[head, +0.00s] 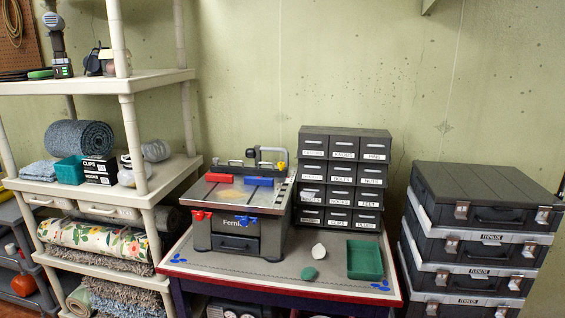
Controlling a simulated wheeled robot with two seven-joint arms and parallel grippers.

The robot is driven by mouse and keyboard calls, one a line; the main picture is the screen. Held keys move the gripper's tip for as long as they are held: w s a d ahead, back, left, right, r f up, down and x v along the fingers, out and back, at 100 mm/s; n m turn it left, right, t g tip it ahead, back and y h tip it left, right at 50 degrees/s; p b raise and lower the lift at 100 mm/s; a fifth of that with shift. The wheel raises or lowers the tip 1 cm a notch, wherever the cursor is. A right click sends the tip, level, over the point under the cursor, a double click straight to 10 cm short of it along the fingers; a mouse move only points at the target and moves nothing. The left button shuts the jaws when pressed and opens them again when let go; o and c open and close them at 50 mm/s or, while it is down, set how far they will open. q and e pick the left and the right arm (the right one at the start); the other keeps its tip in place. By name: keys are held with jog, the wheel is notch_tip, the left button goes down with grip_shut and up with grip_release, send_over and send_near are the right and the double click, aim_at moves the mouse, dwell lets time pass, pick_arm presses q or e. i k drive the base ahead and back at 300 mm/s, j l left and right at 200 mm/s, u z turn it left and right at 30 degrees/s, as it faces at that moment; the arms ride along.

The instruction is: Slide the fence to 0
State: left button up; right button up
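A small grey bench machine (236,236) with a lettered front and a drawer stands on the table. Its light top plate (232,195) carries a red bar (218,178) at the left and a blue bar (259,181) at the right, near the back edge. A marked strip (283,191) runs along the right side of the top. I cannot tell which bar is the fence, and the scale figures are too small to read. Neither gripper is in view.
A grey drawer cabinet (342,180) stands close to the machine's right. A green tray (365,261), a green lump (309,273) and a pale piece (318,250) lie on the table (280,277). Shelves (97,188) stand left, stacked cases (474,240) right.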

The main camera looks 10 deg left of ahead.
aim_at(258, 171)
jog(key=i+z, duration=0.1)
jog(key=i, duration=1.05)
